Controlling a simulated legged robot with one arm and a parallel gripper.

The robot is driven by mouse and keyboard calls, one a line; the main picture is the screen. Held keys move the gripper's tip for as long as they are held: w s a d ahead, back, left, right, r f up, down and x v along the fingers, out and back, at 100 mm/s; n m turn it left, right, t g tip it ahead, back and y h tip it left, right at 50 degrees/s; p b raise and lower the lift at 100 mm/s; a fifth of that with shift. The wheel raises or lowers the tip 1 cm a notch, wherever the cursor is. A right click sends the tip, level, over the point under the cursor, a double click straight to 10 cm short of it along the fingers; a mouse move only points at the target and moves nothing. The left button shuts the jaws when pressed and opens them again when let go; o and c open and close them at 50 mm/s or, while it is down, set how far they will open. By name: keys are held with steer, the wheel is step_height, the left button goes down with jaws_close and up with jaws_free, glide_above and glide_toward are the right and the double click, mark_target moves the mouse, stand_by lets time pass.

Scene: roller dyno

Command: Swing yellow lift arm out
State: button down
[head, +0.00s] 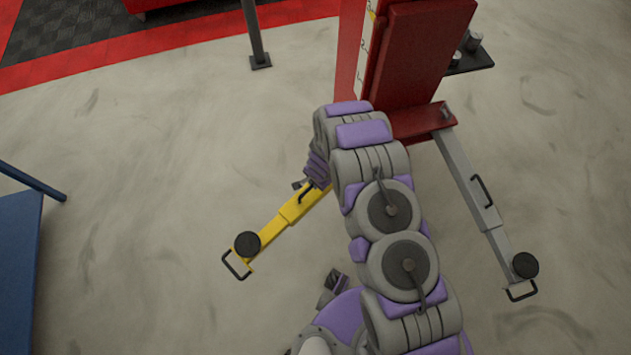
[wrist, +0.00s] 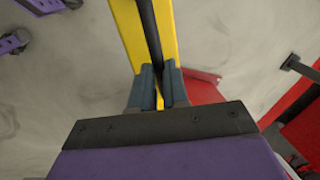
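The yellow lift arm (head: 290,213) extends down-left from behind my arm in the head view. It has a round black pad (head: 247,244) and a black loop at its outer end. A black handle (head: 305,194) stands on its upper side. In the wrist view the yellow arm (wrist: 172,35) runs up the picture with the black handle (wrist: 149,28) along it. My gripper (wrist: 160,75) has its two fingers close on either side of the handle, with almost no gap. My arm hides the yellow arm's inner end in the head view.
A red lift post (head: 415,55) stands at the top, with a grey lift arm (head: 470,185) reaching down-right. A blue table (head: 20,260) is at the left edge. A dark post (head: 255,35) stands behind. The floor left of the yellow arm is clear.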

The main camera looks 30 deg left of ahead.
steer(key=c, duration=1.5)
jaws_free()
steer(key=shift+w+a+r, duration=0.2)
steer(key=shift+w+a, duration=0.05)
steer(key=shift+a, duration=0.05)
steer(key=o, duration=0.4)
steer(key=shift+a+f, duration=0.2)
steer(key=shift+a, duration=0.1)
steer(key=shift+d, duration=0.1)
steer(key=shift+d, duration=0.1)
steer(key=shift+d+r, duration=0.2)
steer(key=shift+r, duration=0.15)
steer(key=d+r+p, duration=0.1)
steer(key=r, duration=0.4)
steer(key=r+p, duration=0.1)
steer(key=r, duration=0.5)
steer(key=d+r+p, duration=0.1)
steer(key=r, duration=0.4)
steer(key=shift+s+d+r+p, duration=0.15)
steer(key=shift+s+d+p, duration=0.2)
steer(key=shift+s, duration=0.05)
